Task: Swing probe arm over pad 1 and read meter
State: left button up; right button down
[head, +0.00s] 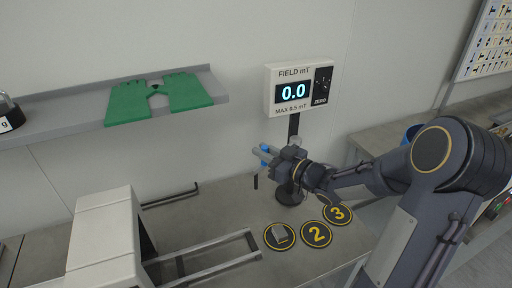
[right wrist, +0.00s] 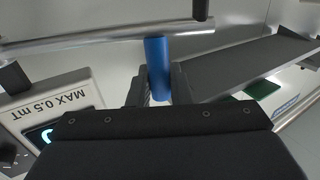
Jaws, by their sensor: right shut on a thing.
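The field meter (head: 290,110) reads 0.0 on its lit display; part of it shows upside down in the right wrist view (right wrist: 78,97). My right gripper (head: 270,156) is shut on the blue grip (right wrist: 157,70) of the probe arm, a silver rod (right wrist: 110,38) crossing the top of the right wrist view. A small black probe tip (head: 256,182) hangs left of the gripper, above the bench. Pads 2 (head: 316,234) and 3 (head: 338,213) show their numbers. The leftmost pad (head: 270,245) carries a grey block (head: 280,233) that covers its number. My left gripper is out of view.
A white housing (head: 105,225) with metal rails (head: 205,262) stands left of the pads. A black round base (head: 289,194) stands behind the pads. A blue container (head: 411,133) is at the right.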

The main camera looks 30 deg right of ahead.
jog(key=d+v, duration=0.1)
jog(key=v, duration=0.6)
jog(key=shift+w+d, duration=0.25)
jog(key=shift+w, duration=0.05)
jog(key=shift+r, duration=0.1)
jog(key=c, duration=1.4)
grip_release()
jog(key=shift+o, duration=0.2)
jog(key=b+v, duration=0.1)
jog(key=v, duration=0.6)
jog(key=shift+s+b, duration=0.35)
jog(key=shift+d, duration=0.2)
